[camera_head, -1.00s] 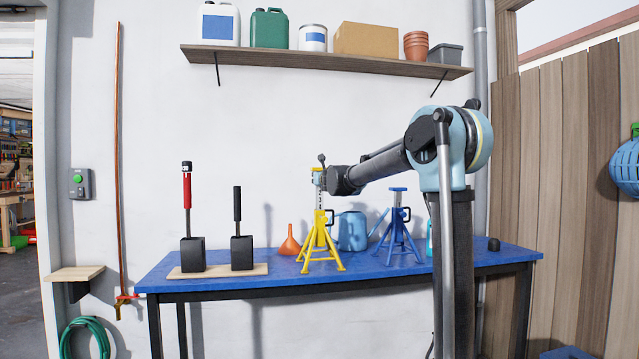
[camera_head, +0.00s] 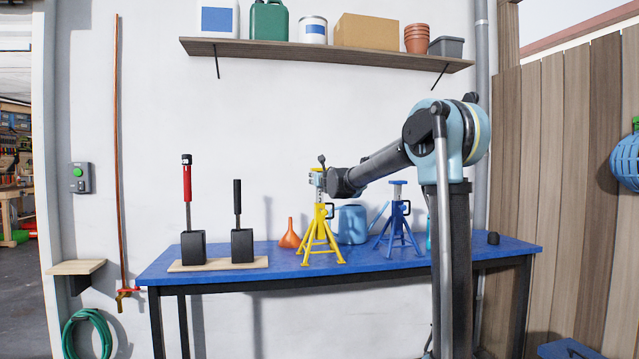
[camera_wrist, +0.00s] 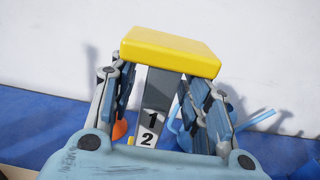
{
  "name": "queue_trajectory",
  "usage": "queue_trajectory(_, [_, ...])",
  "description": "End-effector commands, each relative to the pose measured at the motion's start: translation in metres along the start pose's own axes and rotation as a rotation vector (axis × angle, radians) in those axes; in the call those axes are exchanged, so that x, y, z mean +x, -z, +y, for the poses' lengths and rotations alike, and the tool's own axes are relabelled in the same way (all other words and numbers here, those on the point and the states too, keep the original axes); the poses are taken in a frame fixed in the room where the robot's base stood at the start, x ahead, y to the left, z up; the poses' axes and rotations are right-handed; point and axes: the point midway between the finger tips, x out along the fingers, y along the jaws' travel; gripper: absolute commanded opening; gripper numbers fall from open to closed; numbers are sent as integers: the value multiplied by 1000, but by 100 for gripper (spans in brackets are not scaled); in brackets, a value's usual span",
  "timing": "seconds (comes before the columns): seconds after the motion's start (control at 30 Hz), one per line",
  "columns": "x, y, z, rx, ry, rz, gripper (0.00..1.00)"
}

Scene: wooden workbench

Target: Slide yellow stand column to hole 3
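The yellow stand (camera_head: 320,237) stands upright on the blue bench. Its grey column (camera_head: 318,197) rises out of the base. In the wrist view the column (camera_wrist: 158,105) shows the numbers 1 and 2 below its yellow top plate (camera_wrist: 170,52); lower numbers are hidden. My gripper (camera_head: 318,179) is at the column's upper part, just under the plate.
A blue stand (camera_head: 398,230) is to the right, with a blue watering can (camera_head: 351,225) behind. An orange funnel (camera_head: 290,236) stands left of the yellow stand. Two black blocks with handles, one red (camera_head: 187,184) and one black (camera_head: 237,197), stand on a wooden board (camera_head: 217,265).

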Motion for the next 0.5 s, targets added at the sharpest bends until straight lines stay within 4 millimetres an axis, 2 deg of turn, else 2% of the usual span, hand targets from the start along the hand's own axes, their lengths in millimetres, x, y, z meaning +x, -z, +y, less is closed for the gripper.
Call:
queue_trajectory(0.27, [-1,0,0,0,0,0,43])
queue_trajectory(0.5, [-23,0,0,1,-1,0,43])
